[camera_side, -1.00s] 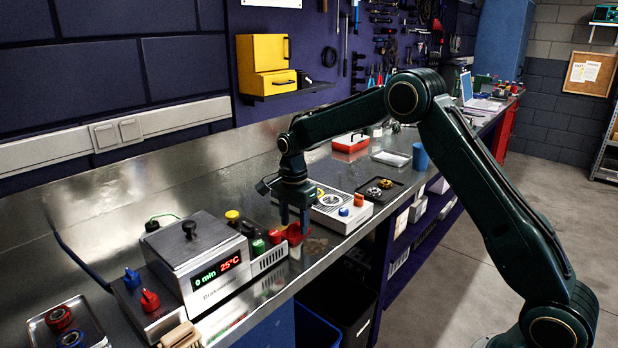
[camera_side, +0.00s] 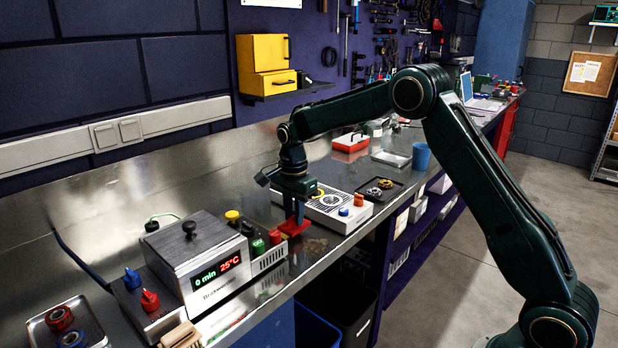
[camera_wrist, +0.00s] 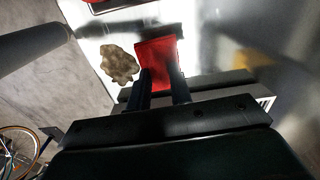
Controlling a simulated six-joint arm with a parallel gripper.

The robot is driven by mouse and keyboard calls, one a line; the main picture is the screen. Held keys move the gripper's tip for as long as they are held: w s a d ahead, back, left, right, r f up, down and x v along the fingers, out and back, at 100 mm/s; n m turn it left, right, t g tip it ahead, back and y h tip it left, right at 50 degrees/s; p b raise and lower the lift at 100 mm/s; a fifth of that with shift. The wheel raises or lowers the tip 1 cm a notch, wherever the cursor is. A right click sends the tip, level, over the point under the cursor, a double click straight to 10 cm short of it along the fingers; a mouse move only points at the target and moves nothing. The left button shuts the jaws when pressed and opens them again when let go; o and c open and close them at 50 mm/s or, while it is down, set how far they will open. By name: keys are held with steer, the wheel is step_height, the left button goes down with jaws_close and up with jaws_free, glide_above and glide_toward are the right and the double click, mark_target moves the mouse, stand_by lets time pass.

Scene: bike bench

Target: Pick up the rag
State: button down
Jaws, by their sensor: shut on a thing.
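The red rag (camera_side: 295,228) is a small flat folded cloth near the front edge of the steel bench, right of the grey heated box. My gripper (camera_side: 296,217) points down, shut on the rag. The wrist view shows both dark fingers of my gripper (camera_wrist: 162,82) at the near end of the rag (camera_wrist: 157,52), which stretches out beyond them. The rag appears slightly above the bench top; the exact gap is hard to tell.
A brown stain-like patch (camera_wrist: 119,64) lies beside the rag.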

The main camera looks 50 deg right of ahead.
step_height(320, 180, up, 18)
stand_by(0.5)
steer(key=shift+f, duration=0.25)
stand_by(0.4)
steer(key=s+a+f, duration=0.1)
steer(key=s+f, duration=0.6)
steer(key=f, duration=0.4)
steer(key=shift+a+f, duration=0.25)
steer(key=shift+f, duration=0.1)
steer(key=shift+f, duration=0.2)
